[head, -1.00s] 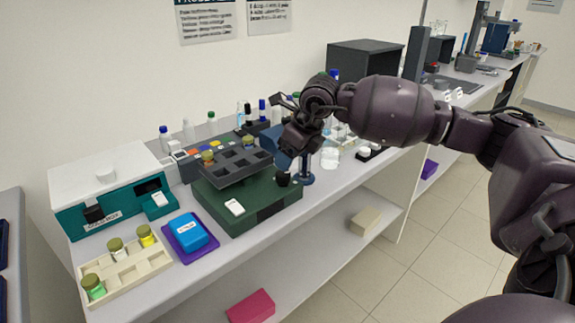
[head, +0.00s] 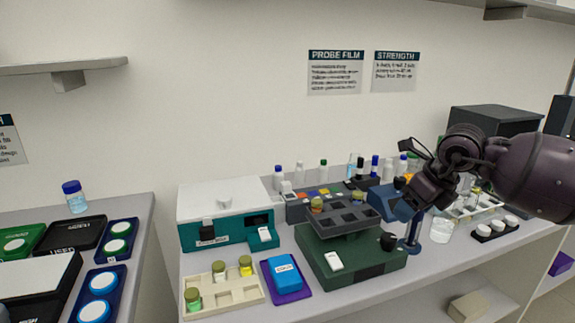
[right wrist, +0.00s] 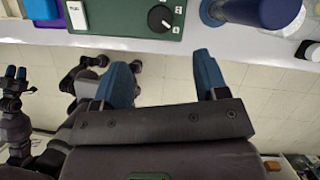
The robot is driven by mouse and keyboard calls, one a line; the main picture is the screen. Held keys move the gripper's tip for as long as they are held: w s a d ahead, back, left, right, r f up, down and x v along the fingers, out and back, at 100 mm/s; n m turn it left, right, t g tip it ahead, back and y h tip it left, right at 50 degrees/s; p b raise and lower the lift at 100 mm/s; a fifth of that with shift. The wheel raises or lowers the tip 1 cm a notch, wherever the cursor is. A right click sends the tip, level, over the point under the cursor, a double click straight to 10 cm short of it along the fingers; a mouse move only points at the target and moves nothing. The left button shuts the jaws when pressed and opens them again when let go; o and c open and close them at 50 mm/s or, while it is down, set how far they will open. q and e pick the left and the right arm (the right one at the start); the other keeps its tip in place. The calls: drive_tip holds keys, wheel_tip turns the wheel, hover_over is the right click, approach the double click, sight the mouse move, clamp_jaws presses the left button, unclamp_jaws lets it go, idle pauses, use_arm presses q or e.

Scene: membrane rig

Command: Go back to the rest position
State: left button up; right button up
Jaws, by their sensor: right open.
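My right gripper (right wrist: 160,78) is open and empty in the right wrist view. Its two blue fingers are apart, with floor tiles between them, at the bench's front edge. In the head view the right arm comes in from the right, and its gripper (head: 408,208) hangs by the right side of the dark green rig (head: 350,262). The rig's black knob also shows in the right wrist view (right wrist: 160,18). My left gripper is not in the head view.
A teal and white box (head: 225,212), a cream vial rack (head: 222,297) and a blue block (head: 285,277) on a purple mat stand left of the rig. A blue stand (head: 412,245) and a beaker (head: 441,230) stand right. Another bench with trays (head: 75,243) is at far left.

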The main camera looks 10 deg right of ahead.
drive_tip(key=s+a+f+m+t+y, duration=0.25)
drive_tip(key=a+m+t+y, duration=0.2)
drive_tip(key=a+y, duration=0.4)
drive_tip(key=s+a+f+m+t+y, duration=0.1)
drive_tip(key=s+a+m+t+y, duration=0.3)
drive_tip(key=a, duration=0.7)
drive_tip(key=s+d+f+m+h, duration=0.4)
drive_tip(key=d+f+m+h, duration=0.4)
drive_tip(key=m, duration=0.5)
drive_tip(key=s+d+f+m+h, duration=0.3)
drive_tip(key=s+f+m+h, duration=0.35)
drive_tip(key=m, duration=0.65)
drive_tip(key=s+a+f+m+g, duration=0.25)
drive_tip(key=s+f+g, duration=0.25)
drive_tip(key=s, duration=0.4)
drive_tip(key=s+a+f+m+g, duration=0.1)
drive_tip(key=s+f+m+g, duration=0.2)
drive_tip(key=s+f+g, duration=0.45)
drive_tip(key=w+f+n+t, duration=0.1)
drive_tip(key=w+f+t, duration=0.4)
drive_tip(key=t, duration=0.5)
drive_tip(key=shift+w+a+f+t+y, duration=0.15)
drive_tip(key=shift+w+f+t+y, duration=0.15)
drive_tip(key=shift+w, duration=0.95)
